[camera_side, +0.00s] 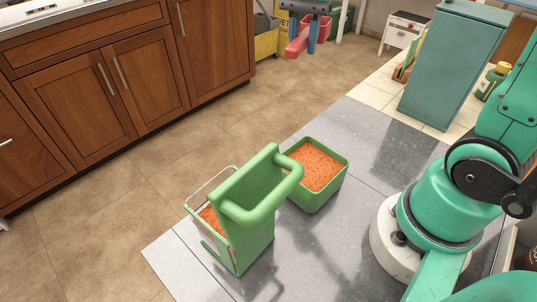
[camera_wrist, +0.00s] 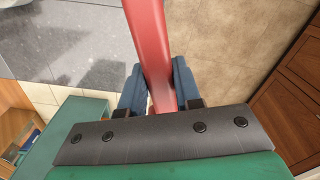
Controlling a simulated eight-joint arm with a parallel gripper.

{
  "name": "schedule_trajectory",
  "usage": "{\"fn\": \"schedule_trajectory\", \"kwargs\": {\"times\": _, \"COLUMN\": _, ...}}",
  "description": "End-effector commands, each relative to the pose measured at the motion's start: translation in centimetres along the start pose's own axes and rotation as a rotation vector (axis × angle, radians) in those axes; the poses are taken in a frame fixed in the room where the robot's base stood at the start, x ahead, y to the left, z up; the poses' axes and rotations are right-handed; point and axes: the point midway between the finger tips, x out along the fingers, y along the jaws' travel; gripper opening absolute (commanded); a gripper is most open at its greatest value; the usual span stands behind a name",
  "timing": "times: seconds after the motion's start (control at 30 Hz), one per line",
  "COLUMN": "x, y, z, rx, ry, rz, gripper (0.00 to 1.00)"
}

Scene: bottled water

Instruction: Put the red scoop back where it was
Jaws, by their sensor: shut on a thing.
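The red scoop (camera_side: 298,43) is at the top of the side view, high and far from the containers. My gripper (camera_side: 303,42) is shut on it with its blue fingers. In the wrist view the red scoop (camera_wrist: 150,45) runs between the two blue fingers (camera_wrist: 158,95) and out past the top edge; its far end is cut off. On the grey surface stands a green open box (camera_side: 322,201) filled with orange grains (camera_side: 316,165). Beside it, nearer the camera, is a green bin (camera_side: 252,237) with a thick handle bar and a clear front; orange grains show low inside.
A teal cabinet (camera_side: 450,70) stands at the upper right, with a dark green bottle (camera_side: 490,82) next to it. A yellow bucket (camera_side: 266,43) is on the floor at the back. Wooden cupboards (camera_side: 110,90) line the left. The grey surface (camera_side: 375,140) has free room behind the box.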

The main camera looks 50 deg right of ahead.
Motion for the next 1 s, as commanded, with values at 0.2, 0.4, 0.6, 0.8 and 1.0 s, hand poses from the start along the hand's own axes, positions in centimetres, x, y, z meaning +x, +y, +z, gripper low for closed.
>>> {"fn": "schedule_trajectory", "kwargs": {"times": 0.2, "x": -0.7, "y": 3.0, "z": -2.3, "rx": 0.651, "ry": 0.000, "rz": 0.001, "gripper": 0.00}}
{"fn": "schedule_trajectory", "kwargs": {"times": 0.4, "x": -1.0, "y": 4.7, "z": -3.3, "rx": 1.019, "ry": 0.000, "rz": 0.002, "gripper": 0.00}}
{"fn": "schedule_trajectory", "kwargs": {"times": 0.6, "x": 0.1, "y": 5.1, "z": -3.6, "rx": 1.132, "ry": 0.000, "rz": 0.002, "gripper": 0.00}}
{"fn": "schedule_trajectory", "kwargs": {"times": 0.8, "x": 4.5, "y": 5.1, "z": -3.6, "rx": 1.132, "ry": 0.000, "rz": 0.002, "gripper": 0.00}}
{"fn": "schedule_trajectory", "kwargs": {"times": 1.0, "x": 9.0, "y": 5.1, "z": -3.6, "rx": 1.130, "ry": 0.000, "rz": 0.002, "gripper": 0.00}}
